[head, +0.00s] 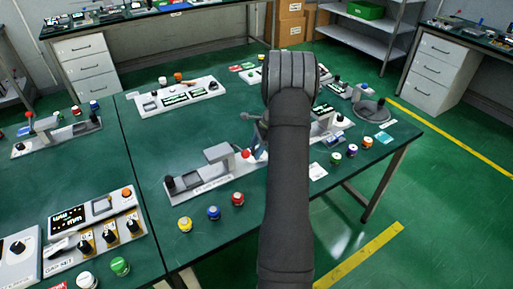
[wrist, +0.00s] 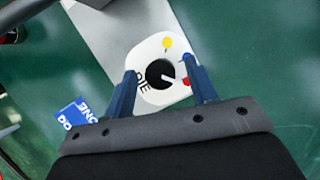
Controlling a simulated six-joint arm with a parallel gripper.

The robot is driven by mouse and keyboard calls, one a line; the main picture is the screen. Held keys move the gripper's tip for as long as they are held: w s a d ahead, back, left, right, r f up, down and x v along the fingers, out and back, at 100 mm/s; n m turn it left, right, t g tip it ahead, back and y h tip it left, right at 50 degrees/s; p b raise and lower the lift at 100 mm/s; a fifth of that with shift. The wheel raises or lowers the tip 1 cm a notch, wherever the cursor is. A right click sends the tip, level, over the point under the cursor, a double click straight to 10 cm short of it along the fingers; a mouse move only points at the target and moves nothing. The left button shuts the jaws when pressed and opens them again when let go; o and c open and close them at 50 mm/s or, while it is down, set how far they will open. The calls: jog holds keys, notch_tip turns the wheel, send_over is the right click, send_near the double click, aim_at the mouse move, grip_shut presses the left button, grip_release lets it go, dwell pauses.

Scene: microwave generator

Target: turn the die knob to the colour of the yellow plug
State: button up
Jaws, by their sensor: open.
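The die knob (wrist: 160,74) is a round black knob with a white pointer line on a white plate marked DIE in the wrist view. The pointer faces the red dot (wrist: 187,83). A yellow dot (wrist: 167,43) and a blue dot (wrist: 187,57) also lie around it. My gripper (wrist: 160,68) is open, its two blue fingers on either side of the knob; I cannot tell if they touch it. The yellow plug (head: 185,224) appears to be the yellow-topped cylinder at the table's front in the head view. My arm hides the knob there.
A blue plug (head: 214,213) and a red plug (head: 238,199) stand beside the yellow one. A grey press unit (head: 215,165) stands behind them. A blue DONE card (wrist: 75,117) lies left of the knob plate. Several coloured cylinders stand right of my arm.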

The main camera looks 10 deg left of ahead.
jog(key=shift+c, duration=0.4)
jog(key=c, duration=0.9)
jog(key=shift+n, duration=0.3)
jog(key=n, duration=0.2)
jog(key=n+g+h, duration=0.1)
jog(key=n, duration=0.1)
jog(key=shift+w+a+n, duration=0.1)
jog(key=shift+w+n, duration=0.05)
jog(key=shift+n, duration=0.15)
jog(key=n+g+h, duration=0.1)
jog(key=n+h, duration=0.1)
jog(key=n, duration=0.2)
jog(key=shift+a+n, duration=0.1)
jog(key=shift+n, duration=0.2)
jog(key=n+h, duration=0.2)
jog(key=n, duration=0.3)
jog(key=shift+a, duration=0.15)
jog(key=shift+a+n+t+h, duration=0.15)
jog(key=shift+n+h, duration=0.25)
jog(key=shift+n, duration=0.8)
jog(key=shift+d+n+t+h, duration=0.15)
jog(key=shift+n+h, duration=0.25)
jog(key=shift+n, duration=0.8)
jog(key=shift+a, duration=0.1)
